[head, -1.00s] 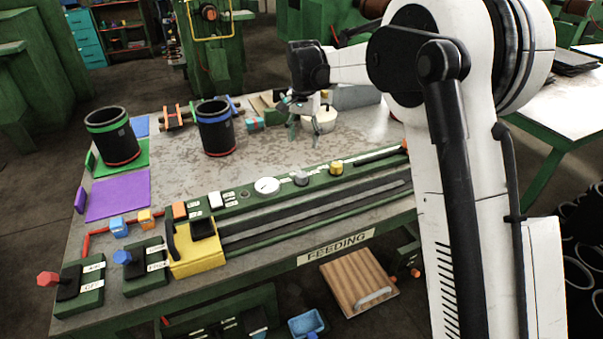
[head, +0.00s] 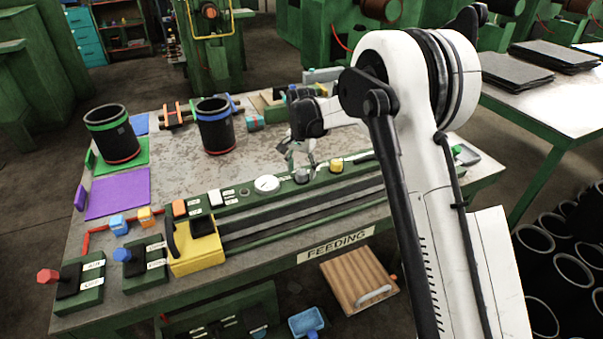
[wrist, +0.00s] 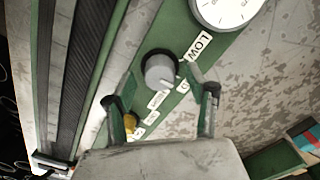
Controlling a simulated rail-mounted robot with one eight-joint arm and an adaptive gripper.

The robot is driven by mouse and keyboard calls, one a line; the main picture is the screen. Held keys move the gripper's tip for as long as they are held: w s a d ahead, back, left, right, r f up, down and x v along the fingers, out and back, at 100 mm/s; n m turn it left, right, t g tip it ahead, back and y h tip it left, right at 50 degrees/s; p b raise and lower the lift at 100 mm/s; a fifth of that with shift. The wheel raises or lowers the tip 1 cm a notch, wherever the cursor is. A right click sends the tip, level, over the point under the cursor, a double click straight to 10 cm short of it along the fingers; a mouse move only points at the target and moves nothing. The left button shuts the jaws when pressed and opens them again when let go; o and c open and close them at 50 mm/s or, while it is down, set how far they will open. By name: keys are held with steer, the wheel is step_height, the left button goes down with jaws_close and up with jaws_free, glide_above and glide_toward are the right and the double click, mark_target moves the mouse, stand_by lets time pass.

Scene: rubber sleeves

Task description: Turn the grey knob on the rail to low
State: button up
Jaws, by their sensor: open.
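The grey knob (head: 302,176) sits on the green rail (head: 232,205), between the white dial and the yellow knob. In the wrist view the grey knob (wrist: 160,71) shows a small pointer mark near its lower right edge. A label reading LOW (wrist: 198,46) is beside it, toward the dial, with further small labels on its other side. My gripper (head: 299,160) is just above the grey knob. In the wrist view my gripper (wrist: 160,92) is open, with its green-tipped fingers spread to either side of the knob. I cannot tell whether they touch it.
The white dial (head: 266,184) and yellow knob (head: 336,165) flank the grey knob on the rail. A yellow block (head: 193,252) with a black handle is at the left end. Two black sleeves (head: 112,135) (head: 215,127) stand behind. The middle of the tabletop is mostly clear.

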steer(key=shift+f, duration=0.65)
steer(key=c, duration=1.1)
steer(key=shift+n+b, duration=0.3)
steer(key=n+b, duration=0.2)
steer(key=n, duration=0.1)
steer(key=shift+f+n, duration=0.1)
steer(key=shift+n, duration=0.3)
steer(key=n+b, duration=0.2)
steer(key=n, duration=0.3)
steer(key=shift+n, duration=0.3)
